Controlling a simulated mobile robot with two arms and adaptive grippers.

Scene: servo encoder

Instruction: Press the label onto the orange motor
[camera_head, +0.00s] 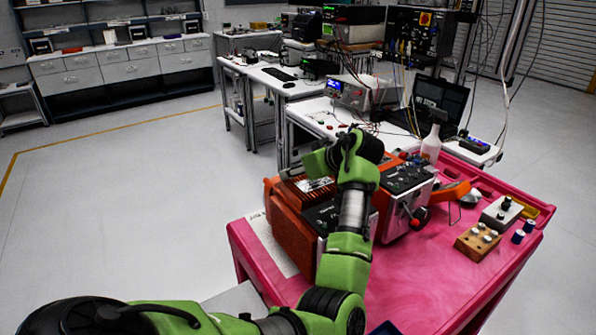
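The orange motor (292,226) is a ribbed housing on the left part of the pink cart. A small pale, dark-marked patch (316,184) lies on its top; it looks like the label, but it is too small to read. My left arm crosses in front of the motor, and its wrist end with the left gripper (322,163) is right above or at this patch. The fingers are not distinct, so I cannot tell whether they touch it. The arm hides part of the motor. My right gripper is not in view.
The pink cart (432,272) also carries a grey-black device (405,180), a white bottle (431,146), a wooden block with knobs (477,243), a grey switch box (502,213) and small blue cylinders. The cart's front right is clear. Benches with electronics stand behind.

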